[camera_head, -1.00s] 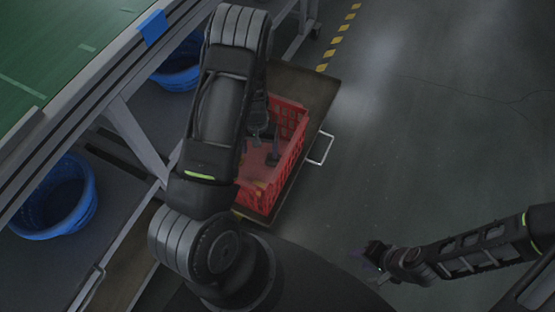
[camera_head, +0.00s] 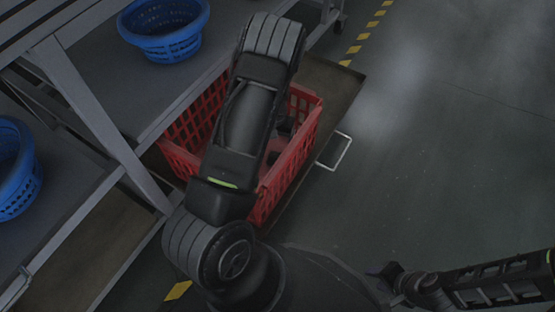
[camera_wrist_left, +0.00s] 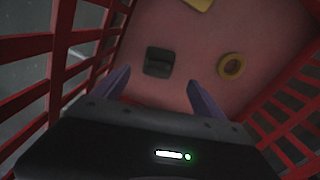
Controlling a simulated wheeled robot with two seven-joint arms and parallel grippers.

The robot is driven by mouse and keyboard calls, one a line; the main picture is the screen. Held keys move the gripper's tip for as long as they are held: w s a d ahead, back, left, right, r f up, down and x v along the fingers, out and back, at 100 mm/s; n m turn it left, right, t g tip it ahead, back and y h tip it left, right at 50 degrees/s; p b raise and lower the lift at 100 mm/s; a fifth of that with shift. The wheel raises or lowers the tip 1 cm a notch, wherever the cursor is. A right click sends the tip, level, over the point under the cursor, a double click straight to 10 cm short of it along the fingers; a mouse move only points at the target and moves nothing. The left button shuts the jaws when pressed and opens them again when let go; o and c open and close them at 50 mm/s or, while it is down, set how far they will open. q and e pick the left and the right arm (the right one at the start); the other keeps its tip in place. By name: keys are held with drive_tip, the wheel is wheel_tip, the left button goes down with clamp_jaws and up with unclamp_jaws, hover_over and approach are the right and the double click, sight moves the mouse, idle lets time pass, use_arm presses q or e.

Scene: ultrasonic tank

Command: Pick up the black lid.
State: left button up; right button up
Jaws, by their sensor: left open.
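The black lid (camera_wrist_left: 158,62) lies on the pinkish floor of the red basket in the left wrist view. It is a small dark block-like piece with a raised part. My left gripper (camera_wrist_left: 159,80) is open and empty, with its two purple fingers inside the basket, pointing toward the lid. The lid appears just beyond the fingertips, nearer the left finger. In the head view my left arm hides most of the inside of the red basket (camera_head: 290,172), and I cannot make out the lid there. My right gripper (camera_head: 388,272) is at the lower right, away from the basket; its jaws are unclear.
A yellow ring (camera_wrist_left: 231,66) lies right of the lid, and a yellow piece (camera_wrist_left: 198,4) shows at the top edge. The basket's slatted walls are close around my left gripper. Blue baskets (camera_head: 165,48) stand on the grey shelf at left. Floor at right is clear.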

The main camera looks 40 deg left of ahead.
sight(276, 157)
use_arm(q)
drive_tip(key=shift+f, duration=0.1)
drive_tip(key=shift+f+b, duration=0.5)
drive_tip(key=shift+f, duration=0.7)
drive_tip(key=shift+f, duration=0.1)
wheel_tip(276, 157, down, 5)
drive_tip(key=b, duration=0.2)
drive_tip(key=shift+d+b, duration=0.15)
drive_tip(key=shift+b, duration=0.2)
drive_tip(key=shift+c, duration=0.3)
clamp_jaws()
